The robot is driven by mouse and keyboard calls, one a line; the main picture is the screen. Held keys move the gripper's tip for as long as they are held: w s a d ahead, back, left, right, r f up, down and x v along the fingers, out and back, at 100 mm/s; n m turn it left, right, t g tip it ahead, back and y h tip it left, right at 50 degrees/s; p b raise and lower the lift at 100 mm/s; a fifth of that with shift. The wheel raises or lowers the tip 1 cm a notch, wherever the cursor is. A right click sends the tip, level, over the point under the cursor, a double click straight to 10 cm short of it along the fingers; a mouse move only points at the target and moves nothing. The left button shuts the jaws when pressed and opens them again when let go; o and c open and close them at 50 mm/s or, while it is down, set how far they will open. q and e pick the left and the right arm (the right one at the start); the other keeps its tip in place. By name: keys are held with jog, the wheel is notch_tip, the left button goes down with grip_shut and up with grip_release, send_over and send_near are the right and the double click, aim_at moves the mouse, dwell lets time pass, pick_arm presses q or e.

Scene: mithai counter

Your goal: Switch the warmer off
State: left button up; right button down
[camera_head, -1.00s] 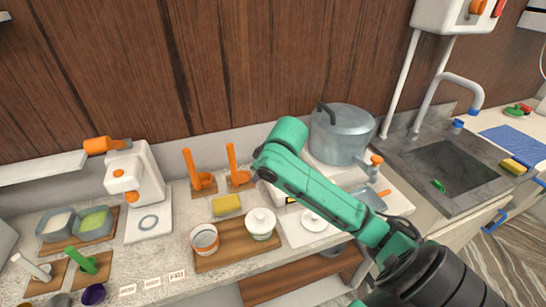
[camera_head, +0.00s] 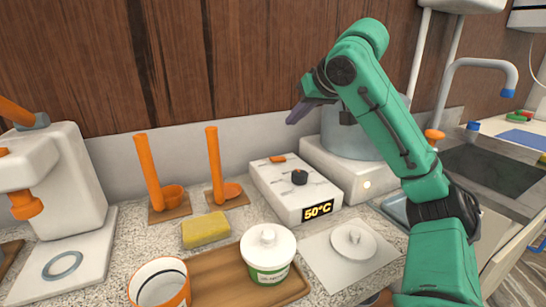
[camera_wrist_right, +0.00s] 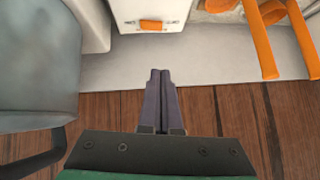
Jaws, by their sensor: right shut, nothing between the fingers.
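The warmer (camera_head: 272,195) is a white box on the counter, with a lit display (camera_head: 317,210) reading 50°C on its front. A black knob (camera_head: 299,177) stands on its top, and an orange switch (camera_head: 278,158) is at its back edge. In the right wrist view the orange switch (camera_wrist_right: 151,25) shows at the edge of the white box (camera_wrist_right: 160,8). My right gripper (camera_head: 297,114) is shut and empty, above the back of the warmer and apart from it. In the right wrist view its fingers (camera_wrist_right: 162,75) are together. My left gripper is out of view.
A steel pot (camera_head: 345,135) stands on a white unit right of the warmer, partly behind my right arm. Orange ladles (camera_head: 214,165) stand to its left. A yellow sponge (camera_head: 206,230), a lidded tub (camera_head: 268,250) and a white lid (camera_head: 353,242) are in front.

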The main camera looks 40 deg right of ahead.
send_over(278, 159)
jog(key=a, duration=0.1)
jog(key=f, duration=0.7)
jog(key=shift+s+b, duration=0.3)
jog(key=f+b, duration=0.2)
jog(key=f, duration=0.1)
jog(key=shift+w+a+f, duration=0.15)
jog(key=shift+w+f, duration=0.05)
jog(key=shift+f, duration=0.05)
jog(key=shift+a+f, duration=0.1)
jog(key=shift+f, duration=0.3)
